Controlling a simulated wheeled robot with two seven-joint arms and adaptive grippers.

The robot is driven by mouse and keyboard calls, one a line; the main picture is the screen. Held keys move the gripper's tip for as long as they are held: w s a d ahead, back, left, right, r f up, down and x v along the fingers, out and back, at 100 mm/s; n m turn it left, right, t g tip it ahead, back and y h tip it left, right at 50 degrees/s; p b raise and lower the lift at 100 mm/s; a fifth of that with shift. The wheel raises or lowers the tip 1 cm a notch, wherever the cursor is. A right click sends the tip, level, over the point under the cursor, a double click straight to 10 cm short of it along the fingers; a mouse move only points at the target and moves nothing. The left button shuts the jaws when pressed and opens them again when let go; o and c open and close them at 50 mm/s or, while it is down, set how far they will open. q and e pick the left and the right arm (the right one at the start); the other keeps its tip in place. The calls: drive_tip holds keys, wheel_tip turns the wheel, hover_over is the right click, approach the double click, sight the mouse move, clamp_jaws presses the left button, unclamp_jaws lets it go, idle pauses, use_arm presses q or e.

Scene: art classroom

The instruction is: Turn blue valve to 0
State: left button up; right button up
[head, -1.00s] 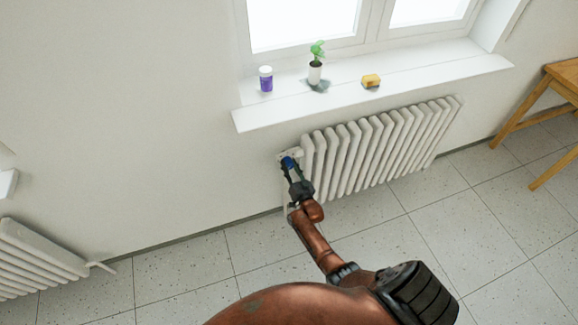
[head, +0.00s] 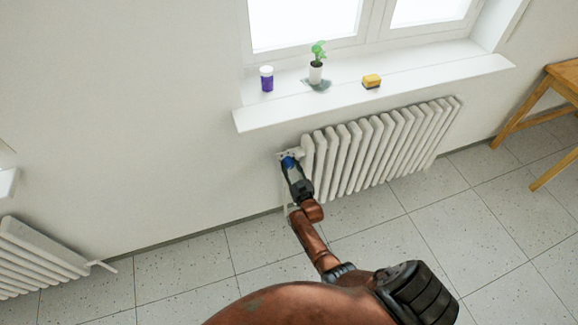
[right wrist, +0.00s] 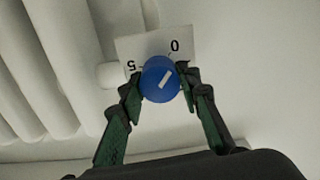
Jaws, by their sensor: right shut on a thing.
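The blue valve (head: 287,161) sits at the upper left end of the white radiator (head: 372,152). In the right wrist view the blue valve (right wrist: 160,79) is a round knob with a white pointer mark. Behind it is a white plate (right wrist: 150,47) with "0" at upper right and "5" at left. The white mark slants toward the upper right, roughly toward the "0" tick. My right gripper (head: 290,168) is at the valve; in the right wrist view its fingers (right wrist: 160,86) are closed on both sides of the knob. My left gripper is not in view.
Above the radiator, the windowsill (head: 420,68) holds a purple jar (head: 267,79), a potted plant (head: 316,70) and a yellow sponge (head: 372,80). A wooden table (head: 560,90) stands at right. Another radiator (head: 40,262) is at lower left. The tiled floor between is clear.

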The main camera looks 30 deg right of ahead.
drive_tip(key=shift+r, duration=0.1)
drive_tip(key=o, duration=0.9)
drive_tip(key=shift+w+a, duration=0.1)
drive_tip(key=shift+o, duration=1.3)
drive_tip(key=v, duration=1.2)
